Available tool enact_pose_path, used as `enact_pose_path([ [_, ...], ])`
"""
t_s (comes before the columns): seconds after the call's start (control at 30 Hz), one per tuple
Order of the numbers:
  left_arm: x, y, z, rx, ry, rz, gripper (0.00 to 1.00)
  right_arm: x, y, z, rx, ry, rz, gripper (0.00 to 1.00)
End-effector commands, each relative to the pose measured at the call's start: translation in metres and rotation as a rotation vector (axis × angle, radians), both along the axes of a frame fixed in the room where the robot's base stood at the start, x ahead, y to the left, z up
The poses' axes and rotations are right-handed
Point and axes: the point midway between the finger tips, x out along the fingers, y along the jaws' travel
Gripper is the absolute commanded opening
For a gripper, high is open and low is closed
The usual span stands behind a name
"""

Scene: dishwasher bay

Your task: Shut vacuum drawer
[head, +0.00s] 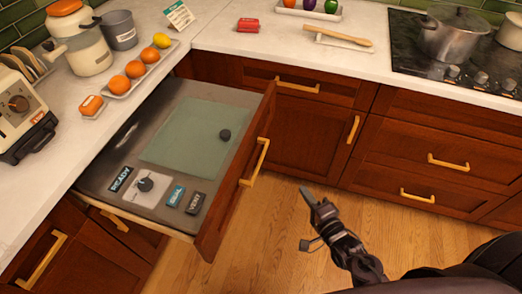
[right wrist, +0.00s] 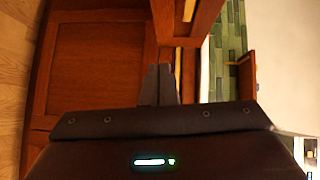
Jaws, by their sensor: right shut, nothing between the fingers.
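The vacuum drawer (head: 105,192) is pulled out from under the left counter in the head view. Its grey top holds a pale green sheet, a dark round knob, a dial and small labels such as READY. Its red-brown wooden front (head: 222,205) carries a brass handle (head: 255,163). My right gripper (head: 311,194) is shut and empty, to the right of the drawer front and apart from it, above the wood floor. Its shut fingers also show in the right wrist view (right wrist: 158,82), in front of wooden cabinetry. My left gripper is not in view.
The left counter (head: 40,190) holds a toaster, jars and a tray of oranges. Cabinets with brass handles (head: 444,161) line the back, below a hob with a pot (head: 452,35). Open wood floor (head: 275,240) lies between the drawer and my right arm.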

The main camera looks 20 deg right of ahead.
Motion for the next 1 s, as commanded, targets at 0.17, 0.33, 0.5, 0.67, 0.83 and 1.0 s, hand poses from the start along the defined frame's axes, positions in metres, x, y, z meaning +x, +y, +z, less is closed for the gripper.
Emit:
enact_pose_path([
  [0.17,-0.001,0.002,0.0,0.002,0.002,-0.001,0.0,0.007,0.001,0.036,0.104,-0.068,0.009,0.0],
  [0.33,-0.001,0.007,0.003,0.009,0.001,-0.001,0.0,0.028,0.005,0.038,0.108,-0.072,0.01,0.0],
  [0.5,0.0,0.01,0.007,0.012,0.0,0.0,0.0,0.063,0.012,0.038,0.106,-0.07,0.009,0.0],
  [0.67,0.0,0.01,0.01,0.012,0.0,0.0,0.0,0.097,0.018,0.037,0.106,-0.069,0.009,0.0],
  [0.83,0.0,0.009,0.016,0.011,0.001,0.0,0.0,0.115,0.037,0.037,0.108,-0.066,0.01,0.0],
  [1.0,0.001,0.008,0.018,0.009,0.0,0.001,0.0,0.124,0.05,0.036,0.106,-0.066,0.009,0.0],
])
